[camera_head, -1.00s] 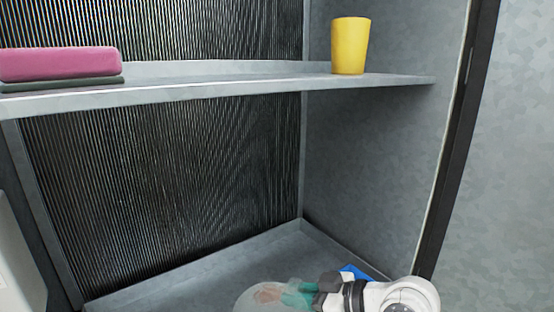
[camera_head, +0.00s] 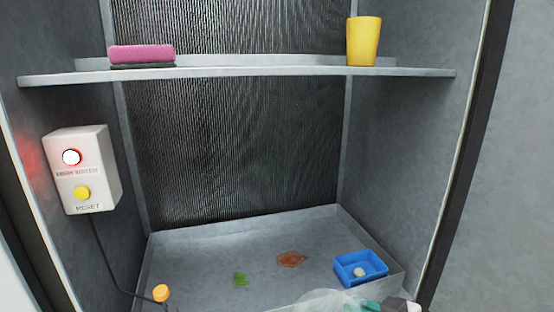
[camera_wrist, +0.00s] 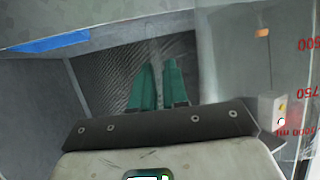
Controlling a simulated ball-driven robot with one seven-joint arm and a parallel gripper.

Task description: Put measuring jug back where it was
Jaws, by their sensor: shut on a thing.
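My gripper (camera_head: 368,304) is at the bottom edge of the head view, and its teal fingers (camera_wrist: 159,82) show in the wrist view. They are close together, shut on the clear measuring jug (camera_head: 328,298). The jug is see-through and mostly cut off by the bottom edge in the head view. In the wrist view its clear wall (camera_wrist: 302,75) fills the right side, with red volume marks. It appears to be in front of the basin at the bottom of the cooler; whether it touches anything is hidden.
The shelf (camera_head: 260,71) above carries a yellow cup (camera_head: 364,42) and a pink block (camera_head: 142,53). A white reset box (camera_head: 95,160) hangs on the left wall.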

